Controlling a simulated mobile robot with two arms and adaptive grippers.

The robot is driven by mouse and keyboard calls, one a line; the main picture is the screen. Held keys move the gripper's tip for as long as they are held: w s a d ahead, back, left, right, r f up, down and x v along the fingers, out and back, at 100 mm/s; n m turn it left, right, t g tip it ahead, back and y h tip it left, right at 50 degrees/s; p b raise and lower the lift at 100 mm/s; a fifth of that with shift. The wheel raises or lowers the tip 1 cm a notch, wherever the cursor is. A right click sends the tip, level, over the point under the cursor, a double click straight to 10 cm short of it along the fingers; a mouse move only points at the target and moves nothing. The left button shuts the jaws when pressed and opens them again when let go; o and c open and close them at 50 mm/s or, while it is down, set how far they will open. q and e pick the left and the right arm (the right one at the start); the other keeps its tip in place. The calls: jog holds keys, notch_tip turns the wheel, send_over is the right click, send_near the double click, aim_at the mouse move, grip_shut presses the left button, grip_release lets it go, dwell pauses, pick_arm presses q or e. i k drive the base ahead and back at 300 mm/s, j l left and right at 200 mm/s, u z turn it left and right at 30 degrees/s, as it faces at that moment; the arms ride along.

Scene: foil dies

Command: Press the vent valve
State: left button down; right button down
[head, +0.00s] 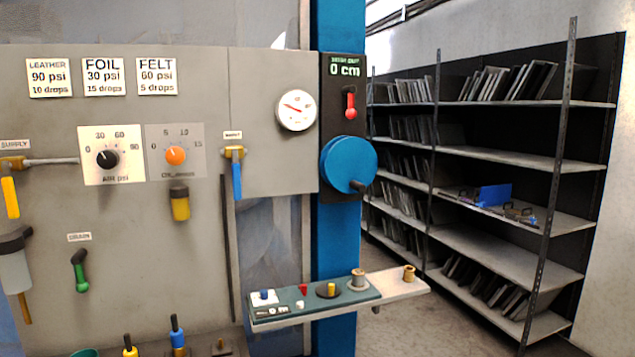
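No label that I can read says vent, so I cannot tell which part is the vent valve. A blue-handled valve (236,168) hangs lever-down on the grey panel under a small label I cannot read surely. A green-handled valve (80,270) sits lower left under the label DRAIN. A yellow-handled valve (10,190) is at the left edge under the label SUPPLY. A green plate (315,303) on the ledge carries small blue, red and yellow parts. Neither of my grippers is in view.
The grey panel also holds an air dial (107,158), an orange oil dial (175,156) and a round gauge (296,110). A blue handwheel (348,164) is on the blue post. A shelf rack (500,150) stands right, beyond open floor.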

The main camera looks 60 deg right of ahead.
aim_at(236, 177)
jog(key=z, duration=1.6)
